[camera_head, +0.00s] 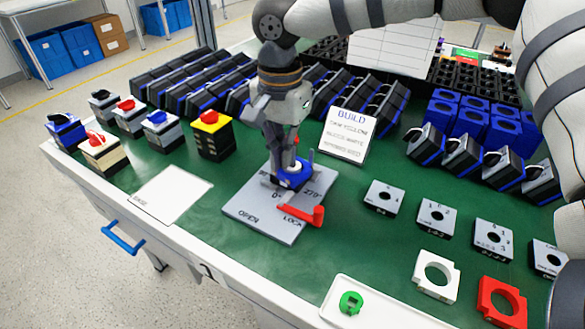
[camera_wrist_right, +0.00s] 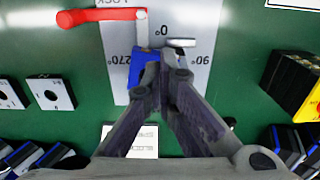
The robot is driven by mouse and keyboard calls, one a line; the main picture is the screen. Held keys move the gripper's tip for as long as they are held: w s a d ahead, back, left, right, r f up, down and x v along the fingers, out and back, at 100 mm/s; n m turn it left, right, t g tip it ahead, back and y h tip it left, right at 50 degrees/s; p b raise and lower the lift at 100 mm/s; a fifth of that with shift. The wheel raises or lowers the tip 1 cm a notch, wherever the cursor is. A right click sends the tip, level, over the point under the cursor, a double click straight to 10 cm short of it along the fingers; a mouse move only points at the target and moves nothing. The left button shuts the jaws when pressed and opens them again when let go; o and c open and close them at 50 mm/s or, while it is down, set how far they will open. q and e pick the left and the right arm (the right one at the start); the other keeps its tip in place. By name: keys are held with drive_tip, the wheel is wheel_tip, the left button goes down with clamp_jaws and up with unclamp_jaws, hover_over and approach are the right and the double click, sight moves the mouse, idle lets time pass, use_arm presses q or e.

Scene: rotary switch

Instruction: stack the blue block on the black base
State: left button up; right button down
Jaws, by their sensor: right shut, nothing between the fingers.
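A blue block (camera_head: 299,179) sits on the grey fixture plate (camera_head: 258,216), partly hidden by my right gripper. It also shows in the wrist view (camera_wrist_right: 141,74), just left of the fingertips. My right gripper (camera_head: 284,183) points down at the block, with its fingers shut and nothing between them. It shows in the wrist view (camera_wrist_right: 172,62) with the fingertips together beside the block. I cannot make out a black base under the block. The plate's red lever (camera_head: 304,214) points to the right in the head view. My left gripper is not in view.
Black-and-blue housings (camera_head: 185,80) stand in rows behind. Small switches with coloured tops, including a yellow one (camera_head: 213,133), stand at left. A white BUILD card (camera_head: 345,135) stands behind the plate. Grey square plates (camera_head: 436,215) lie at right. Green table (camera_head: 150,165) shows between them.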

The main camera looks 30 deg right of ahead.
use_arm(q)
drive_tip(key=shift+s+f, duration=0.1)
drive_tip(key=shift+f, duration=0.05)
use_arm(e)
drive_tip(key=shift+f, duration=1.05)
drive_tip(key=shift+r, duration=0.1)
idle(0.6)
